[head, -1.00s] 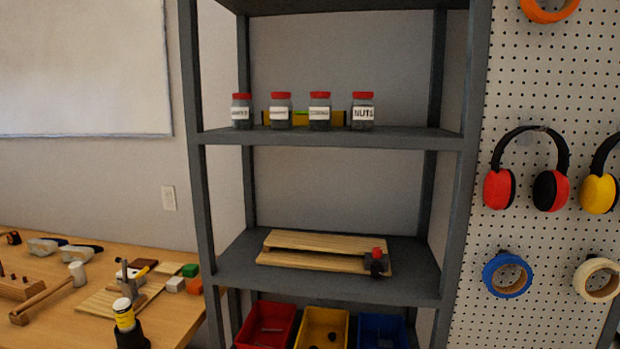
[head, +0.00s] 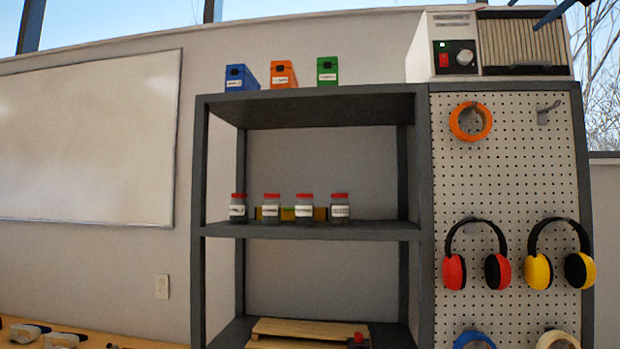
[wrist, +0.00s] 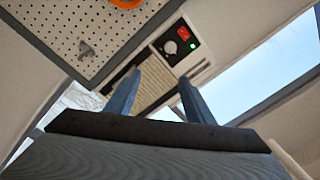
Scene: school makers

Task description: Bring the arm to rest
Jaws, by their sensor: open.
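My gripper (wrist: 159,77) shows in the wrist view with its two blue-grey fingers spread apart. It is open, and nothing sits between the fingers. Behind them, some way off, is a white box-shaped machine (wrist: 170,45) with a slatted front, a red switch and a green light. The same machine stands at the top right of the head view. A thin dark blue bar at the top right corner of the head view may be part of my arm; I cannot tell.
A grey shelf unit (head: 318,231) holds several labelled jars (head: 271,209) with red lids. Blue (head: 240,78), orange (head: 284,75) and green (head: 327,72) boxes stand on top. A pegboard (head: 512,185) with ear defenders and tape rolls is at the right. A whiteboard (head: 90,140) hangs at the left.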

